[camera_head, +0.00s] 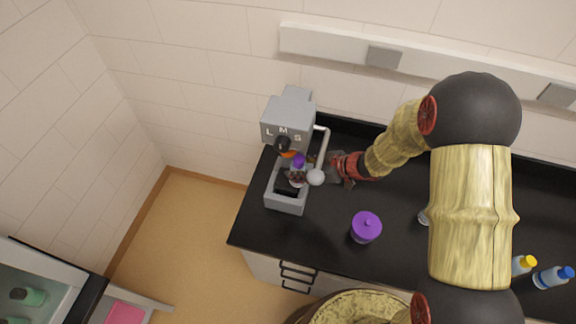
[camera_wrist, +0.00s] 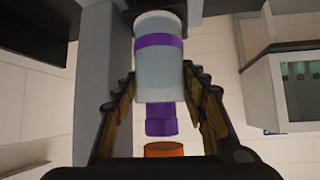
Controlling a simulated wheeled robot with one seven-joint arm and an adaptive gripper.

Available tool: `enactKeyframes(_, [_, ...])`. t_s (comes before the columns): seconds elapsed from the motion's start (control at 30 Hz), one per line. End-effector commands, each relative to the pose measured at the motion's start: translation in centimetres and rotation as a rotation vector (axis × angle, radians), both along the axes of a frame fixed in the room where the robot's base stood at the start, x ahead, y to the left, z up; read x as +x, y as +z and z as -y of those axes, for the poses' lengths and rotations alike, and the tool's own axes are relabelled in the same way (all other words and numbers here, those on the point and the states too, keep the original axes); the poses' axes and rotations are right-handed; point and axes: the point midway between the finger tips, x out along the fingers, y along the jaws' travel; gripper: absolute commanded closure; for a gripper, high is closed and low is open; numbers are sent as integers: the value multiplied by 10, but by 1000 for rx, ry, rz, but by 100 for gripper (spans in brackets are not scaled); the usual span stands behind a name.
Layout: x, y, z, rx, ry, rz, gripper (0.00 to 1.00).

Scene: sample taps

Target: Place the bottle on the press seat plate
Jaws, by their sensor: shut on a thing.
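The bottle (camera_wrist: 160,60) is pale, with a purple band and a purple cap (camera_wrist: 161,120). My gripper (camera_wrist: 160,85) is shut on its body, one finger on each side, in the wrist view. In the head view the bottle (camera_head: 298,161) shows mainly as its purple cap, inside the front opening of the grey press (camera_head: 287,112) marked L, M, S. My gripper reaches in from the right, partly behind the press lever. The press seat is dark and mostly hidden by the bottle and gripper; I cannot tell whether the bottle touches it. An orange press part (camera_wrist: 172,149) lies close beyond the cap.
The press lever with a grey ball (camera_head: 316,177) stands at the press's right side. Bottles with yellow (camera_head: 526,261) and blue caps (camera_head: 564,272) are far right. The counter's left end is near the press.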

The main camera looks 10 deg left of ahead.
Motion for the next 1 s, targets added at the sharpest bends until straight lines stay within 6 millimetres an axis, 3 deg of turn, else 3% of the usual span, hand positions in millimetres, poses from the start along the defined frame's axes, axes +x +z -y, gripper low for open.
enactKeyframes(0.17, [4,0,-15,1,4,1,94])
enactKeyframes(0.33, [13,1,-42,1,4,1,94])
enactKeyframes(0.43, [12,-14,-38,0,0,-4,94])
enactKeyframes(0.8, [13,-18,-38,0,0,0,94])
enactKeyframes(0.83, [13,-18,-38,0,1,-1,56])
enactKeyframes(1.0, [13,-18,-38,0,0,0,46])
